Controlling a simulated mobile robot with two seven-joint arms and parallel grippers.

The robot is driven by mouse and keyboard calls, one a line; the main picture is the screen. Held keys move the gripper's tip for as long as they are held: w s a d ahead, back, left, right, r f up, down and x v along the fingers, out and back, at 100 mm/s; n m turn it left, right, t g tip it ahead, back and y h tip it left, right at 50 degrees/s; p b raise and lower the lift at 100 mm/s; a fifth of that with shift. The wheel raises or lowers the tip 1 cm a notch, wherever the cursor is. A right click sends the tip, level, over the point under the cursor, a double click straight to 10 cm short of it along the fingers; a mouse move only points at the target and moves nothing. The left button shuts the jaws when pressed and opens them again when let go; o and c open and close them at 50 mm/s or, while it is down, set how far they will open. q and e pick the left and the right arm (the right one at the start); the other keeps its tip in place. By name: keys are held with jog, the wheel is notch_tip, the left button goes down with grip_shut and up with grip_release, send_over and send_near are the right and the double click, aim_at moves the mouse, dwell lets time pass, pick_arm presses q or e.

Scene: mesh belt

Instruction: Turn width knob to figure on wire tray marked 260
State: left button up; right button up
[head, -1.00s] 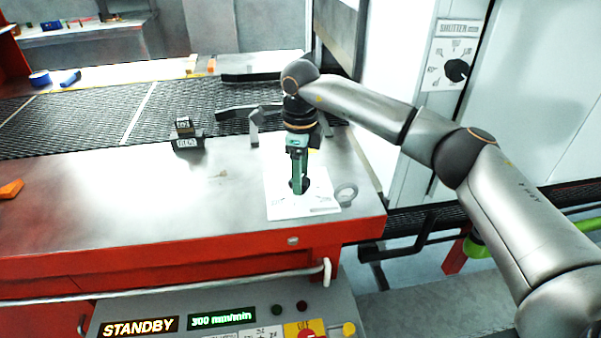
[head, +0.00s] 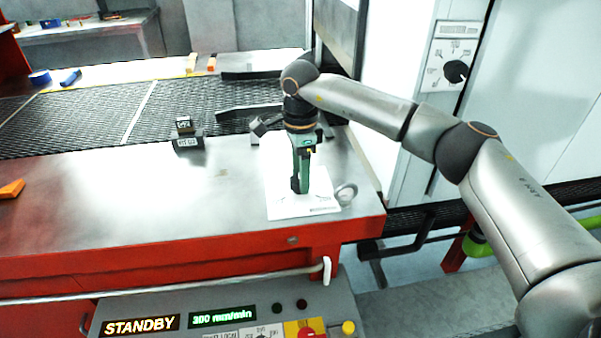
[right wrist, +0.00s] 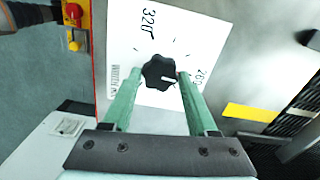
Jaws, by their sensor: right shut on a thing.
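My right gripper (head: 298,188) points down at the white dial plate (head: 322,205) on the steel table top. In the right wrist view its two green fingers (right wrist: 159,73) are shut on the black width knob (right wrist: 157,70), one on each side. The plate there shows the figures 320 at upper left and 260 at right. The knob's white pointer line lies toward the 260 side; the right finger partly covers the space between. A small dark block with a label (head: 187,142) stands on the table beside the mesh belt; its figure is too small to read surely. My left gripper is not in view.
The dark mesh belt (head: 70,125) runs behind the table. An orange piece (head: 11,188) lies at the left edge. A control panel (head: 220,318) showing STANDBY is in front. The table's middle is clear.

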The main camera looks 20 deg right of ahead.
dwell(0.3)
jog(key=o, duration=1.4)
notch_tip(320, 180, up, 13)
jog(key=shift+f, duration=0.2)
